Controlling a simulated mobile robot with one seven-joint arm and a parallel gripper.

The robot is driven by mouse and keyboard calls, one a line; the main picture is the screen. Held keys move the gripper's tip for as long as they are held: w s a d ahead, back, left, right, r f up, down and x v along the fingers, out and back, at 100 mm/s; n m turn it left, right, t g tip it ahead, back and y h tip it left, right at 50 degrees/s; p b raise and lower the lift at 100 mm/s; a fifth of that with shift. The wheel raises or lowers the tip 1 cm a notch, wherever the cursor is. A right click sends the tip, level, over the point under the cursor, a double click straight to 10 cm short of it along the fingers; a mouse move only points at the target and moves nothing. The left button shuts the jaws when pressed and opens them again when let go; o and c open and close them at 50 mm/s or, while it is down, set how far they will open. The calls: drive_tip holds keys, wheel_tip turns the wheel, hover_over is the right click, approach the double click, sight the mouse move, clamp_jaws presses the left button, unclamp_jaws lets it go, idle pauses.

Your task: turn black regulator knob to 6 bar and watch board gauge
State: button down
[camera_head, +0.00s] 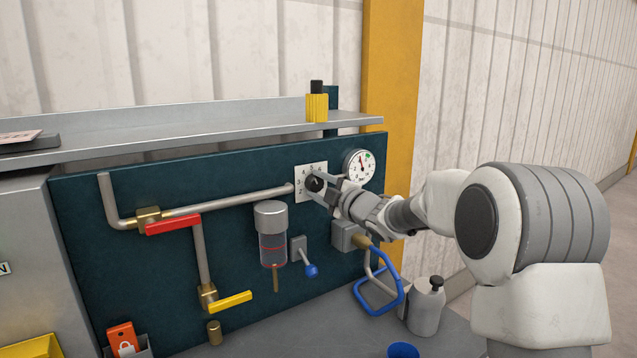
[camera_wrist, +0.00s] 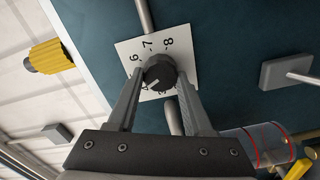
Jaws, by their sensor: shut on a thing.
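The black regulator knob (camera_head: 315,183) sits on a white scale plate (camera_head: 300,190) on the dark teal board. In the wrist view the knob (camera_wrist: 160,70) stands between my two fingers, and 6, 7 and 8 are readable on the plate (camera_wrist: 183,48). A pale mark on the knob points to the lower left; the number there is partly hidden by the left finger. My gripper (camera_head: 324,188) is shut on the knob. The board gauge (camera_head: 358,166), white with a green mark at upper right, is right of the knob. Its needle points up and slightly left; its reading is too small to tell.
A red-handled valve (camera_head: 172,225), a yellow-handled valve (camera_head: 230,301) and a filter bowl (camera_head: 271,235) are left of and below the knob. A blue looped hose (camera_head: 378,300) and a grey bottle (camera_head: 426,307) are below my arm. A shelf (camera_head: 200,130) runs above.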

drive_tip(key=m+p, duration=0.1)
drive_tip(key=m, duration=0.1)
drive_tip(key=m+p, duration=0.1)
drive_tip(key=m, duration=0.2)
drive_tip(key=m+p, duration=0.1)
drive_tip(key=m, duration=0.1)
drive_tip(key=shift+r+p, duration=0.3)
drive_tip(key=m+p, duration=0.2)
drive_tip(key=m, duration=0.3)
drive_tip(key=shift+d+f+m+p, duration=0.1)
drive_tip(key=shift+d+m+p, duration=0.05)
drive_tip(key=shift+m+p, duration=0.25)
drive_tip(key=shift+c, duration=1.5)
unclamp_jaws()
drive_tip(key=shift+w, duration=0.1)
drive_tip(key=b+v, duration=0.2)
drive_tip(key=v, duration=1.5)
drive_tip(key=shift+d, duration=0.15)
